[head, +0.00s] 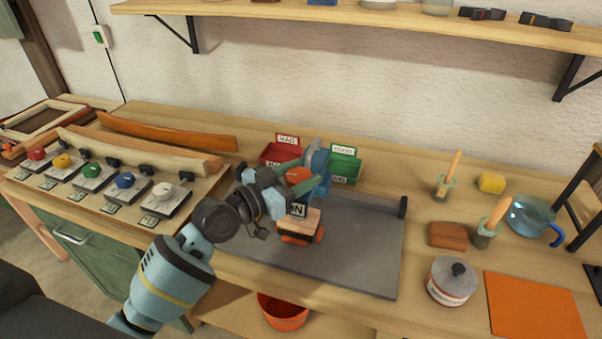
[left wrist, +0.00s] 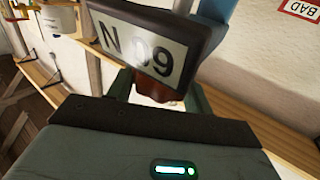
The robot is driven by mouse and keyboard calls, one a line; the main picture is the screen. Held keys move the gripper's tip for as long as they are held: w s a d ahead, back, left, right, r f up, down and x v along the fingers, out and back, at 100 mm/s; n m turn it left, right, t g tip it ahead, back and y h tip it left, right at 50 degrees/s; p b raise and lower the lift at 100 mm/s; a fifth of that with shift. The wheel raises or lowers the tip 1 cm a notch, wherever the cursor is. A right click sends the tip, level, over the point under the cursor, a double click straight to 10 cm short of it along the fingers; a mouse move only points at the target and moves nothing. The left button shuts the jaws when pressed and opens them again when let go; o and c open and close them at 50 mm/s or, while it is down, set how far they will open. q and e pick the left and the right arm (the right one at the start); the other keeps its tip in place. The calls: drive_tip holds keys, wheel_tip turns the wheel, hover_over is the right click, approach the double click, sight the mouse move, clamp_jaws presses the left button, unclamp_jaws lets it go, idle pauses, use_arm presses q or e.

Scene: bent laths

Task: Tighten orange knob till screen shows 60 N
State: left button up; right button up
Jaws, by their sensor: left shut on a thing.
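The orange knob (head: 298,175) is on a blue clamp-like device (head: 316,160) on the grey plate (head: 365,240). My left gripper (head: 290,180) is shut on the knob and partly hides it. A reddish-brown part of the knob (left wrist: 155,98) shows between the fingers in the left wrist view. The dark-framed screen (left wrist: 150,45) appears upside down there as "N 09", which reads 60 N turned upright. In the head view the screen (head: 297,210) shows "0 N", its first digit hidden by my arm. My right gripper is not in view.
A red bin (head: 278,154) and a green bin (head: 346,166) stand just behind the device. Several coloured knobs on plates line the left bench. A lidded jar (head: 452,283), glass jug (head: 530,217) and orange mat (head: 535,307) are at right. A shelf (head: 380,22) overhangs the back.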

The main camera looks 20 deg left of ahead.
sight(288, 181)
use_arm(q)
drive_tip(key=shift+f, duration=0.15)
drive_tip(key=shift+r+h, duration=0.2)
drive_tip(key=shift+h, duration=0.1)
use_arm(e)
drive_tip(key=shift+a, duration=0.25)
use_arm(q)
drive_tip(key=o, duration=1)
drive_tip(key=shift+c, duration=0.2)
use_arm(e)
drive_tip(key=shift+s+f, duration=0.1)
use_arm(q)
drive_tip(key=shift+s+f, duration=0.1)
drive_tip(key=shift+s+a, duration=0.25)
drive_tip(key=b+v, duration=0.1)
drive_tip(key=v, duration=0.5)
drive_tip(key=shift+s+a, duration=0.2)
drive_tip(key=shift+s, duration=0.05)
drive_tip(key=shift+s+a, duration=0.1)
drive_tip(key=shift+s, duration=0.1)
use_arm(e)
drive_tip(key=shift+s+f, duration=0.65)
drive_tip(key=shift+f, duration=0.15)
